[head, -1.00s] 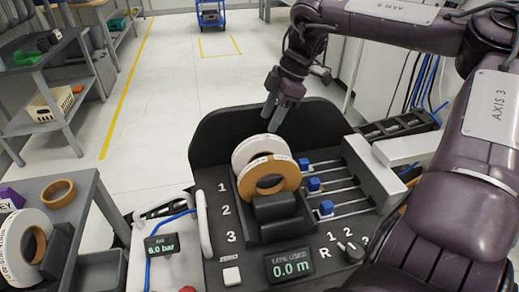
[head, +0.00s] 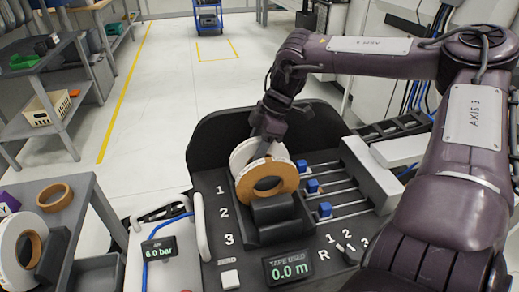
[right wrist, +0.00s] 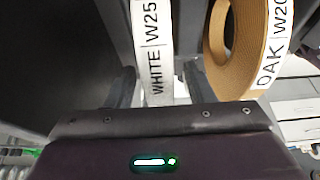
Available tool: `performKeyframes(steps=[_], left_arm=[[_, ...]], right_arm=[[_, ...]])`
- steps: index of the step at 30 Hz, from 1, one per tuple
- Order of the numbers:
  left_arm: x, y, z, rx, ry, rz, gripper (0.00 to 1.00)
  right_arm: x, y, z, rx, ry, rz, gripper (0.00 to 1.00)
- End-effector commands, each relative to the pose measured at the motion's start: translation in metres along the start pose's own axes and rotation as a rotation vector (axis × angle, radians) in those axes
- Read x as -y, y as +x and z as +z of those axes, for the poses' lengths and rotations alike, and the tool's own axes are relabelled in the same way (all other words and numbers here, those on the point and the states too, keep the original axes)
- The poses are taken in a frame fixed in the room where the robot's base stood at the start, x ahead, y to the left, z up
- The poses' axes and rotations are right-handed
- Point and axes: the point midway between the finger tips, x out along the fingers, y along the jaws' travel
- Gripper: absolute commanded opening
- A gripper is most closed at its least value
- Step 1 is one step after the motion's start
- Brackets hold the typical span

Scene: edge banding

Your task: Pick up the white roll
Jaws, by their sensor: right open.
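The white roll (head: 243,153) stands upright in the rear slot of the black holder, partly hidden behind the oak roll (head: 267,181). My right gripper (head: 266,138) is over the top of the white roll and open. In the right wrist view, the white roll (right wrist: 152,45), labelled "WHITE | W25", lies between the two fingers of my right gripper (right wrist: 157,82). The fingers straddle its rim, with a gap visible on the left. The oak roll (right wrist: 228,60) is just right of the right finger. My left gripper is not in view.
Blue-tipped sliders (head: 312,186) sit right of the holder, and a black back panel (head: 212,150) rises behind it. A tape display (head: 289,269) is in front. On the left cart are another white-sided roll (head: 12,245) and a loose brown roll (head: 54,197).

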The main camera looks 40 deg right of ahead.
Motion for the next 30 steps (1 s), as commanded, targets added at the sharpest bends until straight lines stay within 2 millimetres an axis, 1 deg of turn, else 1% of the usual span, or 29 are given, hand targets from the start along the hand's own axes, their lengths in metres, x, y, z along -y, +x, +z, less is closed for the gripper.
performKeyframes(steps=[1, 2, 7, 12, 26, 30], left_arm=[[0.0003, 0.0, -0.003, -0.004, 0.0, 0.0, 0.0], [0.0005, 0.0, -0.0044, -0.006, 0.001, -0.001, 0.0], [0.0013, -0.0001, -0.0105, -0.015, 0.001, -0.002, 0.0], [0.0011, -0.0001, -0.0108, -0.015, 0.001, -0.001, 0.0], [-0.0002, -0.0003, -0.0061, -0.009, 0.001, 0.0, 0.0], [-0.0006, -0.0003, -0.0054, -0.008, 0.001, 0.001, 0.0]], right_arm=[[0.0, -0.0001, 0.0, 0.0, 0.0, 0.0, 0.47], [0.0001, -0.0001, 0.0, 0.0, 0.0, 0.0, 0.43], [0.0001, -0.0002, 0.0, 0.0, 0.0, 0.0, 0.21], [0.0, -0.0003, 0.0001, 0.0, 0.0, 0.0, 0.0], [-0.0005, -0.0018, -0.001, -0.001, -0.002, 0.001, 0.0], [-0.0008, -0.0078, -0.0037, -0.001, -0.003, 0.002, 0.0]])
